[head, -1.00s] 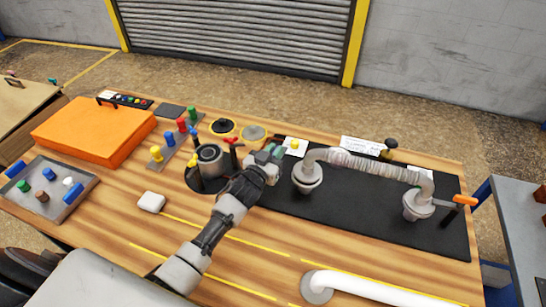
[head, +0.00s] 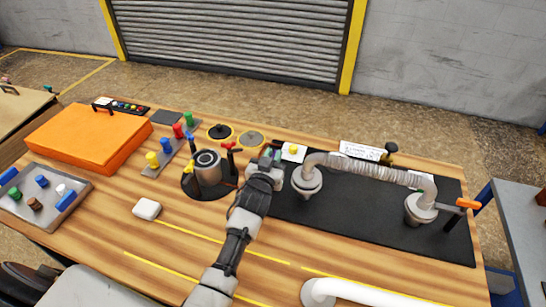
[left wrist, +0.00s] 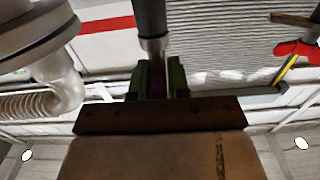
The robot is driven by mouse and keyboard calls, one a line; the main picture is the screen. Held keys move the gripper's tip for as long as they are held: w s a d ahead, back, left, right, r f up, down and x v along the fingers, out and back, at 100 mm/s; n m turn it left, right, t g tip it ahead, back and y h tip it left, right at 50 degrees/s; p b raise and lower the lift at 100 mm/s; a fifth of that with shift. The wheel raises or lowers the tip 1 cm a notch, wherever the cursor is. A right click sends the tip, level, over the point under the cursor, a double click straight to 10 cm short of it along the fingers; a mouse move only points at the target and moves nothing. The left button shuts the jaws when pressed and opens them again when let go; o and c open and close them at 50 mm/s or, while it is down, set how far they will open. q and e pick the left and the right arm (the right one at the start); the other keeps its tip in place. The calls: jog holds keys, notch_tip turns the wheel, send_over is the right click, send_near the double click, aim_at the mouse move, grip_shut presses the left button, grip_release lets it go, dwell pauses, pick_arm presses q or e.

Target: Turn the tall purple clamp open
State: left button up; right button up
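My left gripper (head: 269,156) is over the table, between the grey cylinder (head: 208,167) and the left end of the ribbed pipe (head: 365,169). In the left wrist view its two green-padded fingers (left wrist: 160,78) stand on either side of an upright grey stem (left wrist: 156,48) with a dark upper part. A thin purple sliver (left wrist: 133,86) shows by the left finger. It may be part of the purple clamp, which is otherwise hidden by the gripper. I cannot tell whether the fingers press on the stem. My right gripper is not in view.
The pipe stands close on the right on a black mat (head: 370,222). A white pipe (head: 370,290) lies in front. An orange case (head: 85,138) is at left.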

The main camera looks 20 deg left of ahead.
pick_arm(q)
jog(key=o, duration=0.4)
jog(key=shift+c, duration=0.2)
jog(key=s+b, duration=0.1)
jog(key=s, duration=0.9)
jog(key=shift+s+d, duration=0.4)
